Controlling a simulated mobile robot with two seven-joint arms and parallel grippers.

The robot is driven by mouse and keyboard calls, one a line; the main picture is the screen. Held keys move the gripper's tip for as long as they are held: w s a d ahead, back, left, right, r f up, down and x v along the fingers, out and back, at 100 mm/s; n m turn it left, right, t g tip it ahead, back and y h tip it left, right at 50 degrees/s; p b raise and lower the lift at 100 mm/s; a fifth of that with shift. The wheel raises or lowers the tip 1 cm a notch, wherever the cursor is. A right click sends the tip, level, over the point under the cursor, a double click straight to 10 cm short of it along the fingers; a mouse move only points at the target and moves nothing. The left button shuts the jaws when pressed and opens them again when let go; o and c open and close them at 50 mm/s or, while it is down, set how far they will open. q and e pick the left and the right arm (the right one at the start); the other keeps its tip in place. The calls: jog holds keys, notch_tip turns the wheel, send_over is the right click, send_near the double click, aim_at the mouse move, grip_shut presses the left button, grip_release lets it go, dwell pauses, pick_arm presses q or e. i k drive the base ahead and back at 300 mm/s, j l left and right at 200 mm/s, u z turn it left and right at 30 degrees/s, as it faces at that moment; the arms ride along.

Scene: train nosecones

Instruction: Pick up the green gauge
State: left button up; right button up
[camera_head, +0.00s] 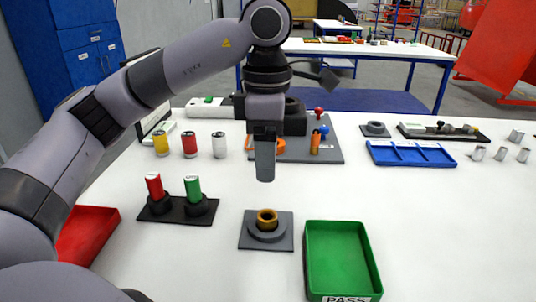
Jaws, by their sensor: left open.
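The green gauge (193,187) is a green cylinder with a pale label. It stands upright in the right socket of a black two-socket holder (175,217). A red gauge (154,186) stands upright in the left socket. My left gripper (265,172) points down above the white table, to the right of the green gauge and apart from it. It is open, seen nearly edge-on, and nothing shows between its fingers. My right gripper is out of view.
A grey fixture with a brass ring (267,220) and a green PASS tray (308,262) stand right of the holder. A red tray (112,217) lies left. Yellow (161,144), red (189,144) and white (219,145) cylinders stand behind. A blue tray (372,157) is back right.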

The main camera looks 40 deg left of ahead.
aim_at(192, 182)
jog(key=k, duration=1)
